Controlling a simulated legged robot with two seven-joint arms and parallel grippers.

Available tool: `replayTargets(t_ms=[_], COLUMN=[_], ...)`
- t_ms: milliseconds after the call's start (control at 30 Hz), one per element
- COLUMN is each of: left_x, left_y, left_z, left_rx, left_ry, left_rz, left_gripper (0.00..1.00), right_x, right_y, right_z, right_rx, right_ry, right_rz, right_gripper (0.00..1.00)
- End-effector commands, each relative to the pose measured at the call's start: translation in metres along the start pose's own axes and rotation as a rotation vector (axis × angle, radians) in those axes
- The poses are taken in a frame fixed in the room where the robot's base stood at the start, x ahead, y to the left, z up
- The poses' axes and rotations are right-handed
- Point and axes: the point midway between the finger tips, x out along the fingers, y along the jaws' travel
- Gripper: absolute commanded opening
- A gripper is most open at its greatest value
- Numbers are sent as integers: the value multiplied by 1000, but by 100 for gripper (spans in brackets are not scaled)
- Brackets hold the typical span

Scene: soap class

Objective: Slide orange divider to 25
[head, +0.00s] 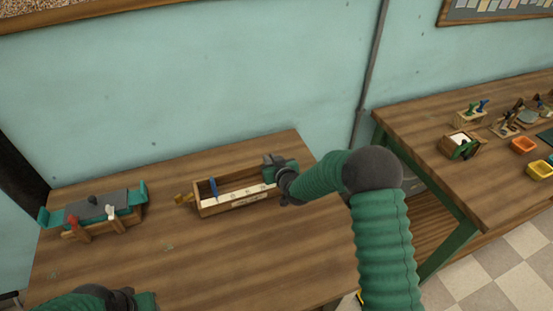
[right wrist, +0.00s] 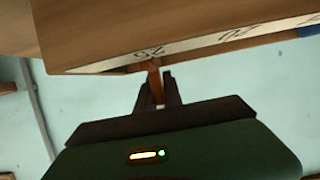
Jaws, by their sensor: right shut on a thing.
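The long wooden box (head: 240,203) stands on the near table with a white number strip (head: 236,195) along its front. My right gripper (head: 272,168) is at the box's right end. In the right wrist view, my right gripper (right wrist: 158,92) is shut on the orange divider (right wrist: 155,80), a thin upright piece. The divider shows beside the strip's "25" mark (right wrist: 150,52); the exact alignment is hard to tell. The blue divider (head: 213,187) stands near the box's left end. My left gripper (head: 130,299) is at the bottom left, away from the box; its fingers are unclear.
A grey and teal holder with red and white handles (head: 98,212) stands at the left of the wooden table (head: 200,270). Bare table lies in front. A second table (head: 420,120) stands right.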

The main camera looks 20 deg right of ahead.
Motion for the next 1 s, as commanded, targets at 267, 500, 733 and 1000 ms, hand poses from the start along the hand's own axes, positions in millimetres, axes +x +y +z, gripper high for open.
replayTargets(t_ms=[267, 500, 733, 1000], left_x=[1, 1, 1, 0], left_y=[0, 0, 0, 0], left_z=[0, 0, 0, 0], left_rx=[0, 0, 0, 0], left_ry=[0, 0, 0, 0], left_rz=[0, 0, 0, 0], left_gripper=[33, 33, 33, 33], right_x=[0, 0, -1, -44], right_y=[-6, -6, -5, -4], right_z=[2, 1, 0, -1], right_rx=[1, 1, 0, -1], right_ry=[-3, -2, -1, -1], right_rz=[0, 0, 0, 1], right_gripper=[0, 33, 33, 33])
